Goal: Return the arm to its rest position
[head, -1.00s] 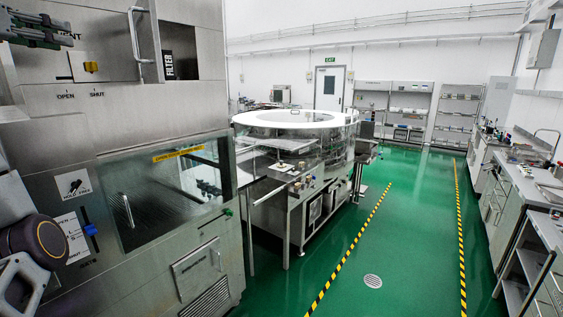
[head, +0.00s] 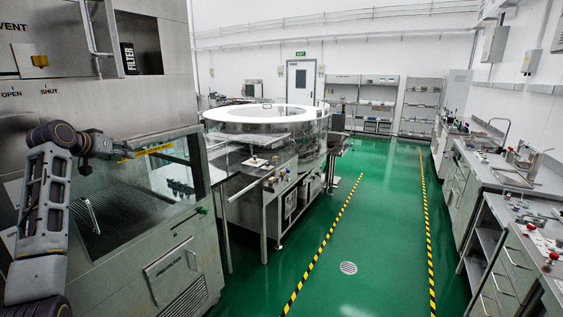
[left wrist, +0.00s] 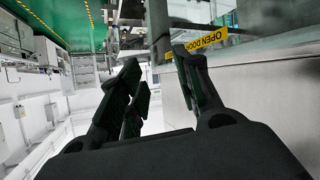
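My left arm (head: 42,200) comes in at the left edge of the head view, bent at the elbow. Whether the fingers touch the washer, I cannot tell. My right gripper is in no view.
A round glass-walled machine (head: 262,140) with a steel side table stands beyond the washer. Counters with drawers (head: 510,250) line the right side. The green floor (head: 375,230) between the yellow-black lines is clear.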

